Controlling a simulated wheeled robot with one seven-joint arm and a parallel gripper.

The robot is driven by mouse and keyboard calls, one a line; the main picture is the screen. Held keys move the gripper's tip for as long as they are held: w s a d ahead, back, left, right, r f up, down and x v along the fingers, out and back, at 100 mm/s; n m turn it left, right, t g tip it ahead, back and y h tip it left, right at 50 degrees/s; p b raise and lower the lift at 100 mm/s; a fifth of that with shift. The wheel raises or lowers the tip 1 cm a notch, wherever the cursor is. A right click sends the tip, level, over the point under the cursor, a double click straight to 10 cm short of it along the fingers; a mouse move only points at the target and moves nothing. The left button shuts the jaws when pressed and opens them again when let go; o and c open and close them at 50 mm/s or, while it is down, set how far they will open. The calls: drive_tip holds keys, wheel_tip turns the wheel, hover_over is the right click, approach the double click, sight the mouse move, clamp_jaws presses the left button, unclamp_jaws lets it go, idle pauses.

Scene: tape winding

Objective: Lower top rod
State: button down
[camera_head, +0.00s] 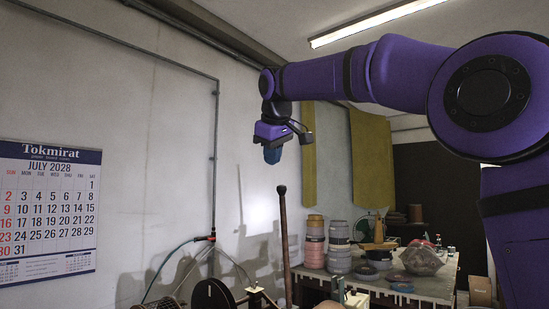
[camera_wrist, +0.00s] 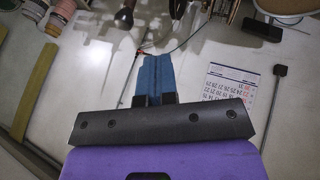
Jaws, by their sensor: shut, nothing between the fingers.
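The top rod (camera_head: 284,240) is a long dark brown lever with a rounded knob, standing nearly upright in the lower middle of the head view. My gripper (camera_head: 272,160) hangs from the purple arm above the knob and slightly left of it in the picture, with a visible gap. In the wrist view my gripper (camera_wrist: 155,58) shows its two blue fingers pressed together and empty. A dark rounded end at the top edge of the wrist view looks like the knob, apart from the fingertips. The rod's lower end is cut off in the head view.
Below left are a black disc (camera_head: 213,296) and winding gear. Behind the rod, a table (camera_head: 440,284) carries stacked tape rolls (camera_head: 314,241) and a bowl (camera_head: 421,259). A calendar (camera_head: 48,205) hangs on the left wall. The air around my gripper looks clear.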

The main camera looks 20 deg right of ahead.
drive_tip(key=w+d+f, duration=0.3)
drive_tip(key=w+f, duration=0.3)
drive_tip(key=w, duration=0.1)
drive_tip(key=shift+d+f, duration=0.25)
drive_tip(key=shift+f, duration=0.1)
